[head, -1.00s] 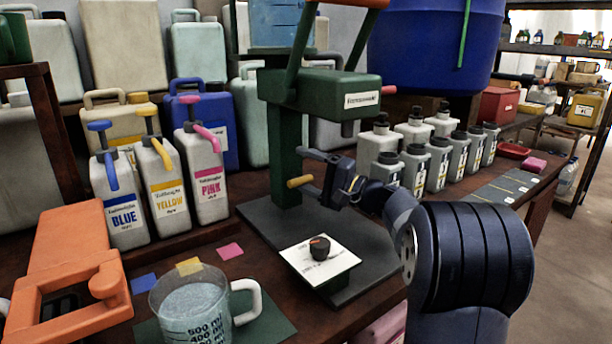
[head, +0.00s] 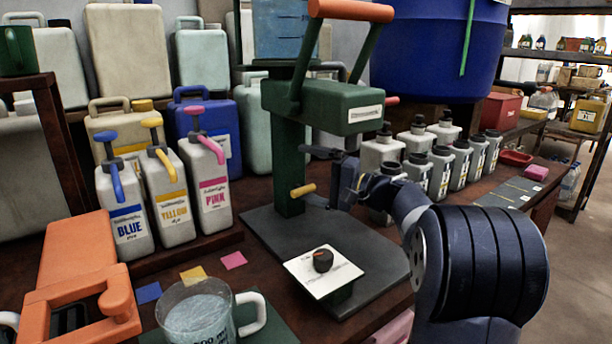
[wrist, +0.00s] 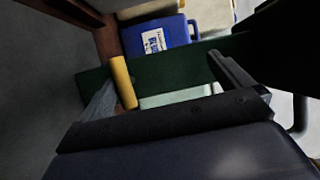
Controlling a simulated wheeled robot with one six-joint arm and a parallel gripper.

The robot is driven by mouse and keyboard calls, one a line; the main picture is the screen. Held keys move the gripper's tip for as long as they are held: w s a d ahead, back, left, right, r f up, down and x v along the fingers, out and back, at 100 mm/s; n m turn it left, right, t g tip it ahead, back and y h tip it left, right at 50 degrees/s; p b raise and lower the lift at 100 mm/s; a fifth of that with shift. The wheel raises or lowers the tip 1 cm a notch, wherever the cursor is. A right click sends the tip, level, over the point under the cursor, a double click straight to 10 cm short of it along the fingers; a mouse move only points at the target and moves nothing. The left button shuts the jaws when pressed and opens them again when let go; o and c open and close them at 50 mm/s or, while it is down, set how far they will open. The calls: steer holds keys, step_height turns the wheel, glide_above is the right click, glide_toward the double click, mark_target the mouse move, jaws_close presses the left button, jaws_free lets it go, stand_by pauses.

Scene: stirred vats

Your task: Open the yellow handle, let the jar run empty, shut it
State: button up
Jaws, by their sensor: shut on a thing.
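The yellow handle (head: 303,190) sticks out beside the green column (head: 290,160) of the stand. It also shows in the wrist view (wrist: 123,82), lying against the left finger.
A measuring jug (head: 200,318) of pale liquid stands at the front left. A black knob (head: 323,260) on a white plate sits on the stand's base. An orange lever bar (head: 350,10) is overhead. Dye bottles (head: 172,195) stand left, grey bottles (head: 440,170) right.

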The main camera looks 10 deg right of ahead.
steer(key=shift+s+d+r, duration=0.35)
steer(key=shift+s+d, duration=0.2)
steer(key=shift+d, duration=0.15)
steer(key=shift+c, duration=0.4)
steer(key=shift+b+v, duration=0.45)
steer(key=shift+v, duration=0.35)
steer(key=c, duration=0.8)
steer(key=shift+f+b+v, duration=0.25)
steer(key=shift+b+v, duration=0.1)
steer(key=shift+v, duration=1)
steer(key=shift+f+b+v, duration=0.25)
steer(key=shift+b+v, duration=0.05)
steer(key=shift+v, duration=1.05)
steer(key=shift+f+b+v, duration=0.25)
steer(key=shift+b+v, duration=0.1)
steer(key=shift+v, duration=1)
steer(key=shift+c, duration=0.2)
